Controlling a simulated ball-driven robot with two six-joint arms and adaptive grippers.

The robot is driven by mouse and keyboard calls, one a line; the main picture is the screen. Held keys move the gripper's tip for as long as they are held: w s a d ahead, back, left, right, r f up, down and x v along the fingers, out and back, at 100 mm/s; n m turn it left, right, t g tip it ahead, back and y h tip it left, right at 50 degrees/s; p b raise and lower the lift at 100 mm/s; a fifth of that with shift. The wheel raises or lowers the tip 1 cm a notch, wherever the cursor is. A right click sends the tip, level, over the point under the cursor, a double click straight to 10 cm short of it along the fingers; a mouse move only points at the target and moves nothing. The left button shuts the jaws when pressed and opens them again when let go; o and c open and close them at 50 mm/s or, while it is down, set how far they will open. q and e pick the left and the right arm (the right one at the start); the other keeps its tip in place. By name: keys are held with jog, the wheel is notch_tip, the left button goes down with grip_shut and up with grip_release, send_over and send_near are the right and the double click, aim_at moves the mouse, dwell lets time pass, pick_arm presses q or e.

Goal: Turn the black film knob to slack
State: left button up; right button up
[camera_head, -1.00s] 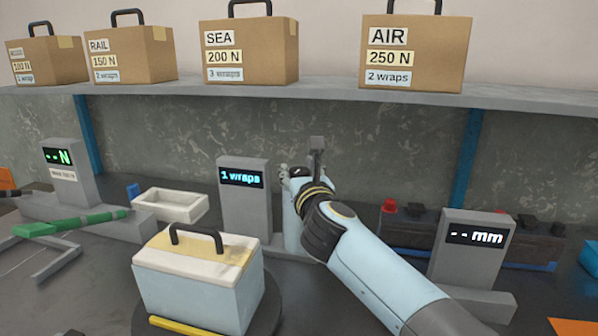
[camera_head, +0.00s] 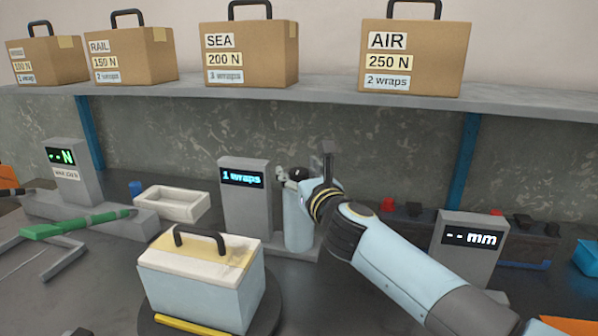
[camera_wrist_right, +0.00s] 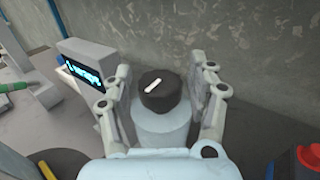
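The black film knob (camera_wrist_right: 158,92) sits on top of a pale blue cylinder (camera_head: 298,225), with a white pointer mark on its top face. In the head view the knob (camera_head: 298,173) shows as a small dark cap, partly covered by my right gripper (camera_head: 290,178). In the right wrist view my right gripper (camera_wrist_right: 163,95) is open, with one finger on each side of the knob and a gap visible on both sides. A grey display beside the cylinder reads "1 wraps" (camera_head: 242,178). My left gripper is not in view.
A white and pale blue battery (camera_head: 200,285) with a black handle stands on a dark turntable in front. A "-- mm" display (camera_head: 470,240) stands right, a "-- N" display (camera_head: 62,157) left. A white tray (camera_head: 172,204) lies between. Labelled boxes fill the shelf above.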

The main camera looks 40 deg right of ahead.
jog(key=shift+o, duration=0.2)
jog(key=v, duration=1.2)
